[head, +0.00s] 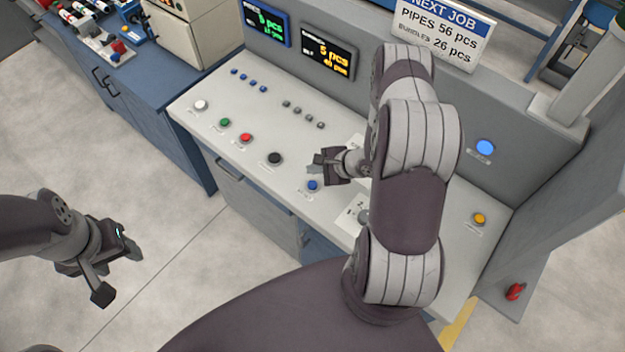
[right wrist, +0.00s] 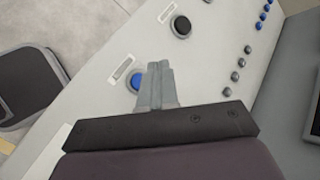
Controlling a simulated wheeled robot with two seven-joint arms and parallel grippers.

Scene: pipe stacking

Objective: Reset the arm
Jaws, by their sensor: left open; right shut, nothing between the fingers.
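My right arm (head: 408,200) reaches over the control panel. My right gripper (head: 316,165) is shut and empty above the panel, near a blue button (head: 312,185). In the right wrist view the shut fingers (right wrist: 157,85) partly cover that blue button (right wrist: 136,82); I cannot tell whether they touch it. My left gripper (head: 120,273) is open and empty, over the bare floor at the lower left, away from the panel.
The panel (head: 225,105) carries white, green, red and black (head: 274,159) buttons, plus small blue and grey ones. Two displays (head: 328,52) and a "NEXT JOB" sign (head: 440,30) stand behind. A blue cabinet (head: 130,85) is at left. The floor (head: 110,170) at left is clear.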

